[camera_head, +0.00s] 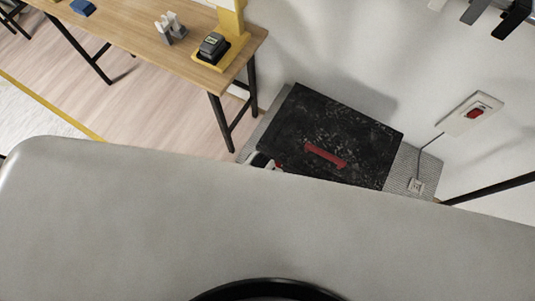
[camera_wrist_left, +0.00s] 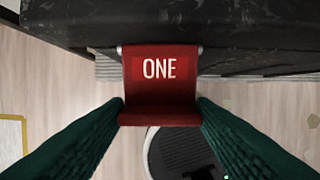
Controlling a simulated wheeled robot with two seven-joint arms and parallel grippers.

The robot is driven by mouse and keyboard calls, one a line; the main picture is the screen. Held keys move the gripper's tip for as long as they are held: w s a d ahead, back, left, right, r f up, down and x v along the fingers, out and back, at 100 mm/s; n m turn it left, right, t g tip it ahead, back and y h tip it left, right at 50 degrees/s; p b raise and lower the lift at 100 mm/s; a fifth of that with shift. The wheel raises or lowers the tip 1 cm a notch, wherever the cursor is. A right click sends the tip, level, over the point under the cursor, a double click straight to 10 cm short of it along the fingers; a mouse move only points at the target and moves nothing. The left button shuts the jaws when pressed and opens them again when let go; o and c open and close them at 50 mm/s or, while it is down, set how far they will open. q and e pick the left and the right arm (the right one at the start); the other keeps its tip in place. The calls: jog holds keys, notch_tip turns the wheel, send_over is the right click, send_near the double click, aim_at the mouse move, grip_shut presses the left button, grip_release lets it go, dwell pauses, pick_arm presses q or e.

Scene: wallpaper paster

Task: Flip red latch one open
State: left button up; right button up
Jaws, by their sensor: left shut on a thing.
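The red latch one (camera_wrist_left: 160,85), marked "ONE" in white, hangs on the side of a black speckled case in the left wrist view. My left gripper (camera_wrist_left: 160,112) has its two green fingers against the two sides of the latch's lower lip and is shut on it. In the head view the black case (camera_head: 340,125) lies on the floor by the wall, with a red handle (camera_head: 326,156) on top. A small white and black part shows at its near left edge, mostly hidden. My right gripper is not in view.
A wooden table (camera_head: 150,32) with dark legs stands at the left, holding a yellow stand (camera_head: 232,25). A wall box with a red switch (camera_head: 476,113) is at the right. The case sits on a grey ribbed mat (camera_head: 408,165). Pale floor lies between table and case.

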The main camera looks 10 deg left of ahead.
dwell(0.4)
pick_arm(q)
jog(key=o, duration=1)
jog(key=shift+r, duration=0.2)
jog(key=v, duration=1.1)
jog(key=shift+w+r, duration=0.1)
jog(key=shift+r, duration=0.25)
